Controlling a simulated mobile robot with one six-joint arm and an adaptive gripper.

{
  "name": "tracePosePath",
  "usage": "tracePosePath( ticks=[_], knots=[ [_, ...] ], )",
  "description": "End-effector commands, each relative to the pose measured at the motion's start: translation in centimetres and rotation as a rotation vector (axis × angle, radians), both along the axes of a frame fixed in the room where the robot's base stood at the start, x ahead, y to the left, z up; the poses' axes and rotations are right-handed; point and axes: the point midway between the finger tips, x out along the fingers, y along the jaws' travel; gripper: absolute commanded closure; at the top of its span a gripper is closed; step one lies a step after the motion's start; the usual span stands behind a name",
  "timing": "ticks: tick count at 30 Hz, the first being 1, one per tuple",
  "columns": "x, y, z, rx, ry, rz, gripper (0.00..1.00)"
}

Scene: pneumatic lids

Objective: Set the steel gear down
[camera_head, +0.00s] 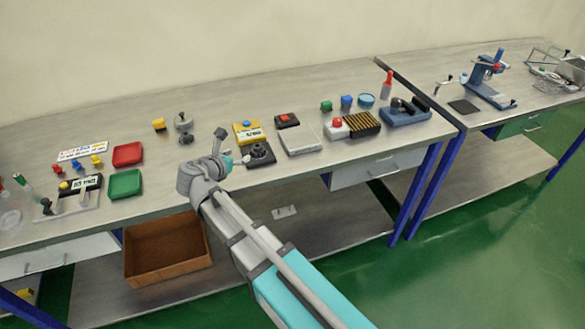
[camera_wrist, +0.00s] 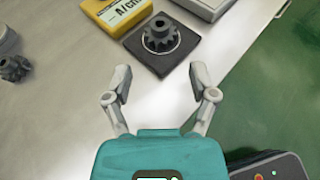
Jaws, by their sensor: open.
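A dark grey steel gear (camera_wrist: 160,34) sits flat on a square dark pad (camera_wrist: 139,50) with a pale ring around the gear. In the head view the gear (camera_head: 260,150) is on its pad at the front of the bench, just right of my gripper. My gripper (camera_wrist: 160,84) is open and empty, with the gear ahead of its fingertips and apart from them.
A yellow labelled device (camera_head: 247,132) stands behind the pad, and a white flat box (camera_head: 299,140) is to its right. A grey knobbed part (camera_head: 183,121) stands behind the second gear. Red (camera_head: 127,154) and green (camera_head: 125,184) trays are further left. Bare bench lies between.

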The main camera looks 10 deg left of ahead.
Motion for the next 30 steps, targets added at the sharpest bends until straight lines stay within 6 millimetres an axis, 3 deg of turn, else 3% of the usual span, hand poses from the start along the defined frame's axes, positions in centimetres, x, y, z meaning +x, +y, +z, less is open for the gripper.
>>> tracePosePath(
  ticks=[8,13,22,30],
  knots=[
    [0.2,-0.6,-0.2,0.017,0.005,-0.017,0.26],
    [1.2,-3.3,-0.9,0.098,0.027,-0.095,0.26],
    [3.4,-12.9,-3.6,0.408,0.088,-0.416,0.26],
    [3.7,-22.0,-6.3,0.714,0.110,-0.777,0.26]
  ],
)
